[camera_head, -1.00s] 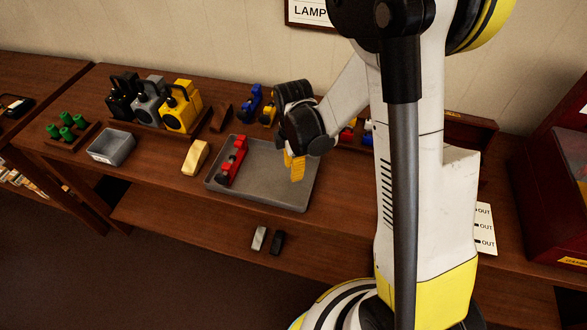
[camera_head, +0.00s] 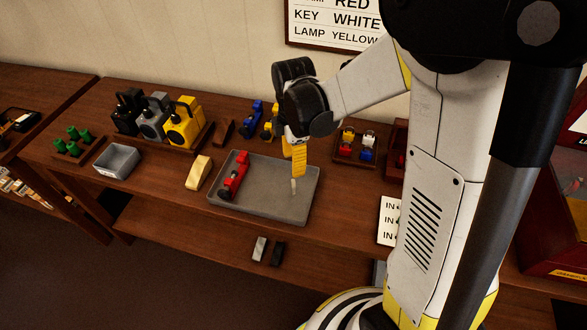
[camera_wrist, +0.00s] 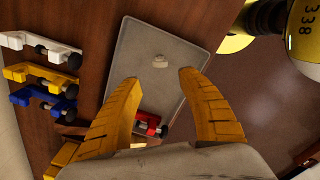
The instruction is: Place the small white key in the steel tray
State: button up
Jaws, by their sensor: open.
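The grey steel tray (camera_head: 262,206) lies on the wooden bench and also shows in the wrist view (camera_wrist: 140,40). A small pale piece, which looks like the white key (camera_head: 293,187), is in the tray area just below my gripper (camera_head: 297,172). In the wrist view the key (camera_wrist: 160,61) shows over the tray floor, beyond the open yellow fingertips (camera_wrist: 161,80). My gripper is open, pointing down above the tray's right half. I cannot tell whether the key stands on the tray floor or is just above it. A red clamp-like part (camera_head: 234,176) lies at the tray's left.
A smaller grey bin (camera_head: 117,160) and a yellow block (camera_head: 198,173) stand left of the tray. Black, grey and yellow padlocks (camera_head: 184,124) stand behind. White, yellow and blue clamps (camera_wrist: 42,55) lie beside the tray in the wrist view. A wall sign (camera_head: 335,25) hangs above.

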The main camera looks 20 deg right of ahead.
jog(key=s+r+m+t, duration=0.7)
jog(key=s+r+m, duration=0.5)
jog(key=r+m, duration=0.3)
jog(key=shift+s+m, duration=0.4)
jog(key=shift+m, duration=0.8)
jog(key=shift+f, duration=0.1)
